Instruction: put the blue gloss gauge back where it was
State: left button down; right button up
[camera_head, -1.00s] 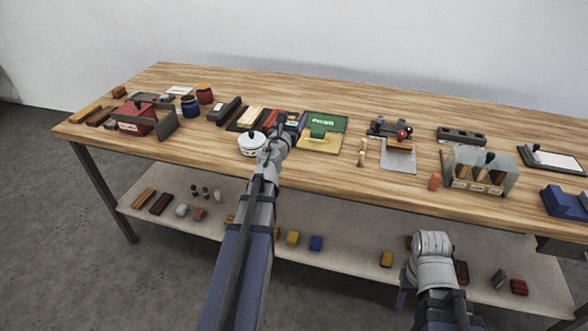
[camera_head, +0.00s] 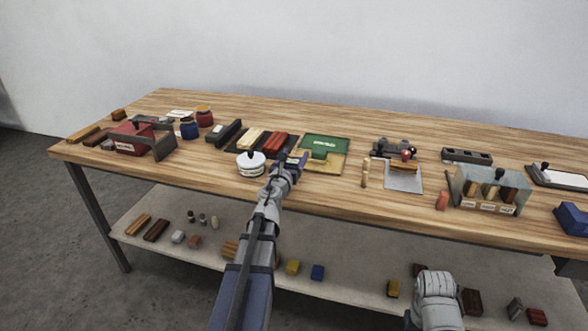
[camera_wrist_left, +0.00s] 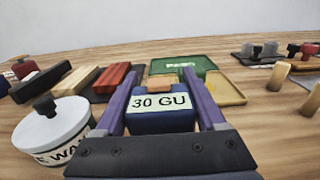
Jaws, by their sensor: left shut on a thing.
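The blue gloss gauge (camera_wrist_left: 163,118) is a blue block with a pale "30 GU" label and a tan top part. In the left wrist view it sits between the purple fingers of my left gripper (camera_wrist_left: 165,100), which is shut on it. In the head view my left gripper (camera_head: 294,163) is over the table's front half, between the white pot (camera_head: 250,164) and the green and yellow panel (camera_head: 325,148). I cannot tell whether the gauge touches the table. My right arm shows at the lower right; its fingers are hidden.
The white lidded pot is close left of the gripper, also in the wrist view (camera_wrist_left: 50,135). Red bars (camera_head: 275,143) lie behind. A wooden peg (camera_head: 365,173) and a pale plate (camera_head: 403,178) are to the right. Bare wood (camera_head: 330,188) lies in front of the panel.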

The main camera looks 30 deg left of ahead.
aim_at(294, 164)
pick_arm(q)
jog(key=shift+f+b, duration=1.25)
jog(key=shift+f, duration=0.4)
jog(key=shift+f, duration=0.2)
grip_release()
jog(key=shift+r, duration=0.1)
jog(key=shift+r, duration=0.1)
